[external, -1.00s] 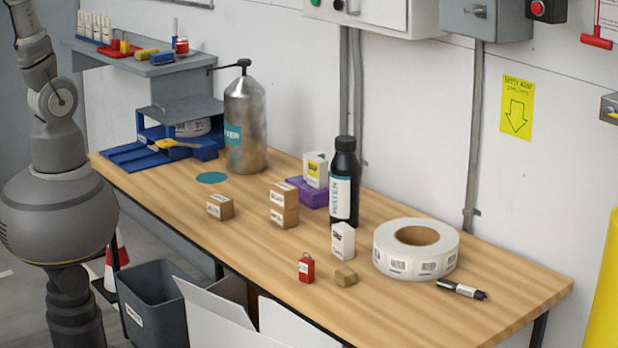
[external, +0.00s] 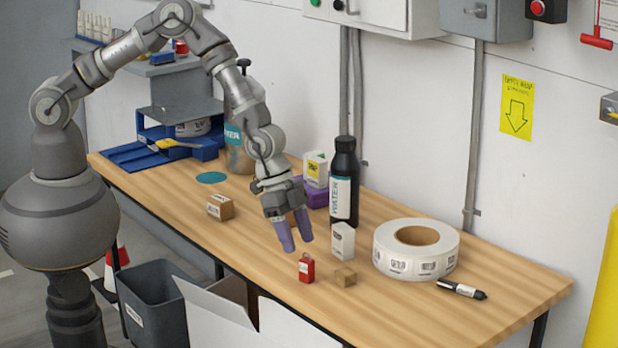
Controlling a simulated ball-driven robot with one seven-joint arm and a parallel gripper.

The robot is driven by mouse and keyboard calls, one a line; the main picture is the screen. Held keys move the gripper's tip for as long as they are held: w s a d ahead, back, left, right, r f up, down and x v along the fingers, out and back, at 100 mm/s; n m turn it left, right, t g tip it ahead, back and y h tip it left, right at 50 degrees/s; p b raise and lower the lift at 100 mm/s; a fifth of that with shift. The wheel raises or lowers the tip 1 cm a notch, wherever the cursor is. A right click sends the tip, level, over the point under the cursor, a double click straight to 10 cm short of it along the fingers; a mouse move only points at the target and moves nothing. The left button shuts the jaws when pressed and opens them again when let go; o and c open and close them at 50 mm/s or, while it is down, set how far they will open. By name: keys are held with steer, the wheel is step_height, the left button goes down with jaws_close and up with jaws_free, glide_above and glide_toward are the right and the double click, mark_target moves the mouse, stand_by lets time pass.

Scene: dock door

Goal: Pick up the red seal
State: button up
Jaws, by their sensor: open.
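The red seal (external: 306,269) is a small red tag with a narrow top loop. It stands on the wooden table (external: 440,318) near the front edge. My gripper (external: 294,240) has purple fingers pointing down. It is open and empty, above and slightly left of the red seal, apart from it.
A black bottle (external: 344,184), a label roll (external: 416,249) and a marker (external: 462,290) are farther right.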

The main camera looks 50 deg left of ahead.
mark_target(304, 258)
steer(key=shift+s+f, duration=0.15)
steer(key=shift+f, duration=0.05)
steer(key=b+x, duration=0.1)
steer(key=x, duration=0.1)
steer(key=b+x, duration=0.1)
steer(key=x, duration=0.2)
steer(key=b+x, duration=0.1)
steer(key=x, duration=0.1)
steer(key=shift+w+a+f+b, duration=0.2)
steer(key=shift+w+f+b, duration=0.15)
steer(key=shift+f+b, duration=0.1)
steer(key=shift+r, duration=0.1)
jaws_close()
steer(key=shift+r, duration=0.1)
